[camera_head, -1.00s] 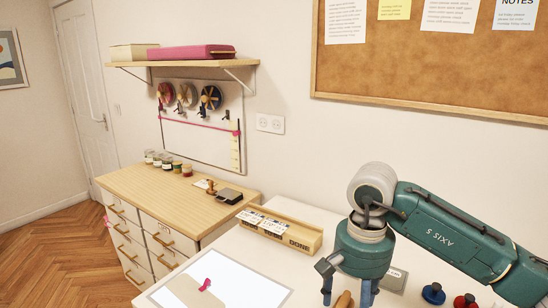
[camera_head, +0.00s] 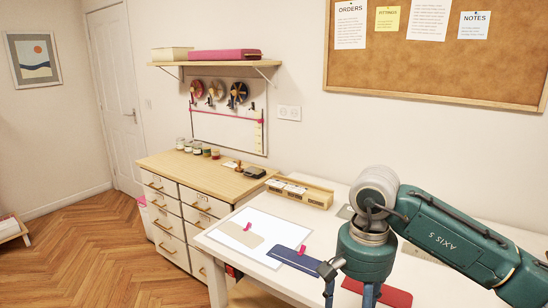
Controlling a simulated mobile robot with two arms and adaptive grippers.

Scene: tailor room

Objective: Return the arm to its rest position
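My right arm comes in from the right, a dark green link marked AXIS 5 with a grey joint. Its gripper (camera_head: 350,297) hangs down over the white table (camera_head: 223,236), at the bottom edge. Its two fingers stand apart and nothing shows between them; the tips are cut off by the frame. A dark blue piece (camera_head: 296,259) with a pink clip lies just left of it. A red piece (camera_head: 382,293) lies behind and right of it. My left gripper is not in view.
A beige piece (camera_head: 240,235) with a pink clip lies on a white sheet. A wooden tray (camera_head: 315,198) stands at the table's back. A drawer cabinet (camera_head: 190,165) with jars adjoins it at left.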

